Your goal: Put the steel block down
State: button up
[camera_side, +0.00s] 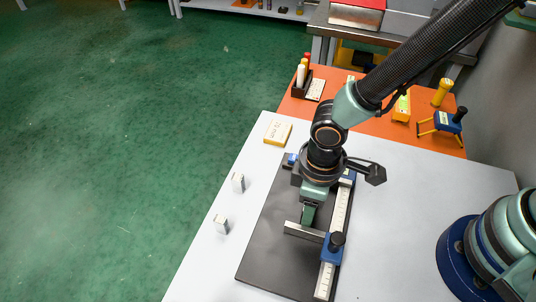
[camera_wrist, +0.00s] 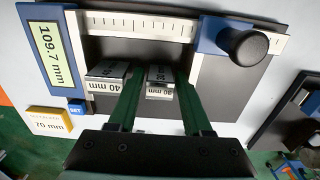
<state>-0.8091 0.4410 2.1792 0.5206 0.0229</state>
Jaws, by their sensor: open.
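In the wrist view, a steel block marked 30 mm (camera_wrist: 160,82) sits on the dark plate between my gripper's (camera_wrist: 157,76) two green fingers. The fingers stand apart on either side of it, and my gripper is open. A second steel block marked 40 mm (camera_wrist: 107,76) lies just left of the left finger. In the side view, my gripper (camera_side: 309,217) points down over the plate (camera_side: 262,250), and the two marked blocks are hidden behind it.
A scale bar (camera_side: 341,210) with a blue slider and black knob (camera_side: 336,240) runs along the plate; its display (camera_wrist: 61,43) reads 109.7 mm. Two small blocks (camera_side: 238,182) (camera_side: 221,224) stand on the white table, left of the plate. A yellow 70 mm card (camera_side: 278,132) lies behind.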

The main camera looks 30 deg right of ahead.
notch_tip(320, 180, up, 12)
jog(key=w+d+r+m+t, duration=0.1)
jog(key=d+r+m+t, duration=0.1)
jog(key=d, duration=0.6)
jog(key=w+d+r+m+t, duration=0.1)
jog(key=d+r+m, duration=0.3)
jog(key=d, duration=0.4)
jog(key=w+d+r+m+t, duration=0.2)
jog(key=d+r+m, duration=0.1)
jog(key=d, duration=0.6)
jog(key=shift+w+r+t, duration=0.3)
jog(key=shift+w+r, duration=0.1)
jog(key=shift+r, duration=0.5)
jog(key=shift+o, duration=0.2)
jog(key=shift+a, duration=0.1)
